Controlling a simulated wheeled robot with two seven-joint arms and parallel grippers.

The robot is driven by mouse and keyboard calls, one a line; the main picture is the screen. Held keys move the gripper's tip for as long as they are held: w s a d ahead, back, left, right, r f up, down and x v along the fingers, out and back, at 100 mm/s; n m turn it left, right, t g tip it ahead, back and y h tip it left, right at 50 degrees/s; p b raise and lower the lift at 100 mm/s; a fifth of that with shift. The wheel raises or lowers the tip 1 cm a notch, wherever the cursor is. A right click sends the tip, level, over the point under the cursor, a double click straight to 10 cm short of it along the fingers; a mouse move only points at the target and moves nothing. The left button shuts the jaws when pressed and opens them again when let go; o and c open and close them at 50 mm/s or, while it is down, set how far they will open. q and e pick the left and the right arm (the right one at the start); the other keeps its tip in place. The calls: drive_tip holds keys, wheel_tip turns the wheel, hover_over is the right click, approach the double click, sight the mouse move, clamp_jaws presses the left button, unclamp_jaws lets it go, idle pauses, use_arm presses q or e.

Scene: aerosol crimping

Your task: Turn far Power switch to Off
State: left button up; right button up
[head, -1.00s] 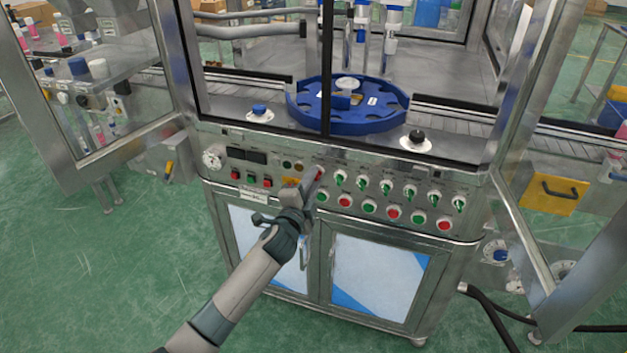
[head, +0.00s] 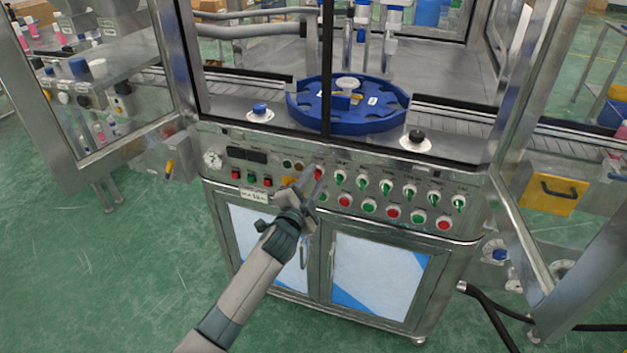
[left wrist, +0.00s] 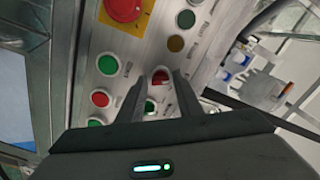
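The red-faced rotary switch (head: 318,174) sits at the left end of the upper row of knobs on the machine's front panel. I take it as the far Power switch; its label is too small to read. My left gripper (head: 316,186) reaches up to it from below left. In the left wrist view, the red switch (left wrist: 160,77) shows between the tips of my left gripper (left wrist: 161,82). The fingers stand apart, one on each side; I cannot tell whether they touch it. My right gripper is not in view.
Green-handled rotary switches (head: 387,188) continue the row to the right, with red and green push buttons (head: 392,213) below. A red emergency button (left wrist: 124,8) on a yellow plate is close by. A blue star wheel (head: 370,120) stands behind the window frame. Open glass doors flank the panel.

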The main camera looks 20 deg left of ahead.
use_arm(q)
drive_tip(key=shift+o, duration=0.2)
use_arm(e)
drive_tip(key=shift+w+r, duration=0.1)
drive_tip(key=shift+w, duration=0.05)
use_arm(q)
drive_tip(key=shift+s, duration=0.1)
drive_tip(key=shift+s, duration=0.5)
drive_tip(key=s+b, duration=0.1)
drive_tip(key=s, duration=1.5)
drive_tip(key=shift+a+b, duration=0.3)
drive_tip(key=shift+b, duration=0.1)
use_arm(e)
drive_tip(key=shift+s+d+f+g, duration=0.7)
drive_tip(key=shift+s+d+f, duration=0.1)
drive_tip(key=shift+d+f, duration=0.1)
use_arm(q)
drive_tip(key=shift+s+f, duration=0.1)
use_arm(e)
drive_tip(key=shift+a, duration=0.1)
